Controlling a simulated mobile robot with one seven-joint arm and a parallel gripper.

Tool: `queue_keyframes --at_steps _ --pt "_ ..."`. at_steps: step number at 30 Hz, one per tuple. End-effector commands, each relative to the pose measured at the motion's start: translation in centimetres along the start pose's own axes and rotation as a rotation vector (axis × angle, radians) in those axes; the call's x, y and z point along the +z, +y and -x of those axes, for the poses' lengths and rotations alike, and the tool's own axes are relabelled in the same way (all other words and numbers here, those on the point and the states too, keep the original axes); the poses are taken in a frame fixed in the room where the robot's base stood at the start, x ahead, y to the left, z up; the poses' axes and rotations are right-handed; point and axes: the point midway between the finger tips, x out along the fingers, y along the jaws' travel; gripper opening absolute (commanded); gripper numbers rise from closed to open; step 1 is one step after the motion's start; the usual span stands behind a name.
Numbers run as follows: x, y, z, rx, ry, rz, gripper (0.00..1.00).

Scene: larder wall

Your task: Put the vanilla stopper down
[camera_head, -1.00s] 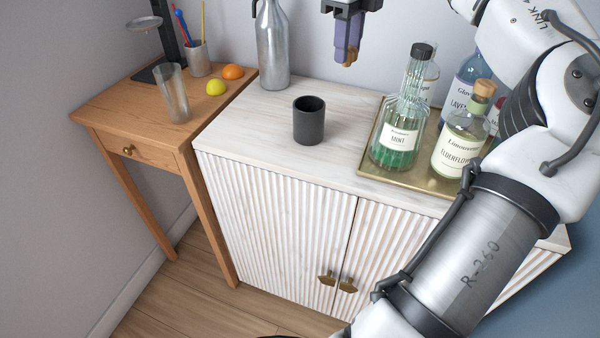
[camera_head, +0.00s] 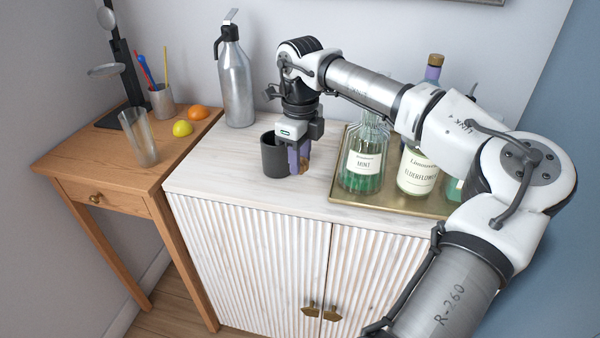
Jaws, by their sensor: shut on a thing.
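My gripper (camera_head: 298,158), with purple fingers, points down just right of the dark cup (camera_head: 273,156) on the pale sideboard (camera_head: 225,163). It is shut on a small brown stopper (camera_head: 304,169), mostly hidden between the fingertips. The stopper is low, close to the sideboard top. I cannot tell whether it touches the surface. No vanilla label can be read in this view.
A brass tray (camera_head: 400,203) on the right holds several bottles, with the mint bottle (camera_head: 362,163) and elderflower bottle (camera_head: 416,172) in front. A metal bottle (camera_head: 235,80) stands behind left. Sideboard space left of the cup is free.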

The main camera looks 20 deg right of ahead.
Motion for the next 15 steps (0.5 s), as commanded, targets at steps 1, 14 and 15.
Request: queue_keyframes --at_steps 1,14,15 --pt "0.0 0.0 -0.4 0.002 0.001 0.000 0.10" --pt "0.0 0.0 -5.0 0.002 0.000 0.000 0.10" --pt "0.0 0.0 -5.1 0.000 0.000 -0.001 0.10"
